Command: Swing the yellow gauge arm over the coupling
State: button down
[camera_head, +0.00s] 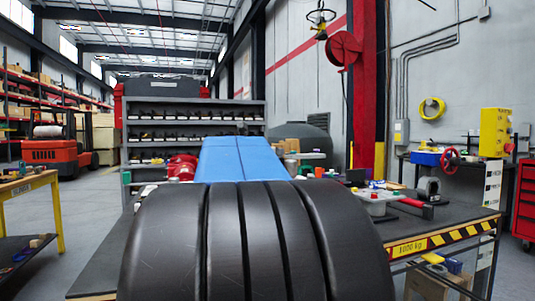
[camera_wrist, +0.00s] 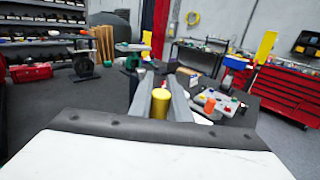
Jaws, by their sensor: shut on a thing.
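In the wrist view my gripper (camera_wrist: 160,88) reaches forward over the dark bench, its two grey fingers shut on a yellow cylindrical piece (camera_wrist: 159,104). This looks like the grip of the yellow gauge arm; the rest of the arm cannot be made out behind the fingers. I cannot tell the coupling for certain. A light grey fixture (camera_wrist: 218,103) with an orange cylinder and small coloured parts lies right of the fingers. A similar fixture shows in the head view (camera_head: 377,195). There my own arm hides the gripper and the yellow piece.
The dark workbench (camera_head: 455,222) has a striped front edge. A red-handled tool (camera_head: 414,204) and a red handwheel (camera_head: 449,161) are to the right. A red toolbox (camera_wrist: 30,72) sits at left in the wrist view. A red tool cabinet (camera_wrist: 277,92) stands at right.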

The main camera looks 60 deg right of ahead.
jog(key=shift+s+d+n+t, duration=0.15)
jog(key=shift+s+n+t, duration=0.25)
jog(key=shift+s+t, duration=0.25)
jog(key=shift+s+d+r, duration=0.1)
jog(key=shift+s+d, duration=0.85)
jog(key=shift+s, duration=0.25)
jog(key=shift+s+d+r, duration=0.1)
jog(key=shift+s+d, duration=0.85)
jog(key=shift+s, duration=0.25)
jog(key=shift+f, duration=0.15)
jog(key=c, duration=1.7)
grip_release()
jog(key=shift+d, duration=0.1)
jog(key=shift+o, duration=0.2)
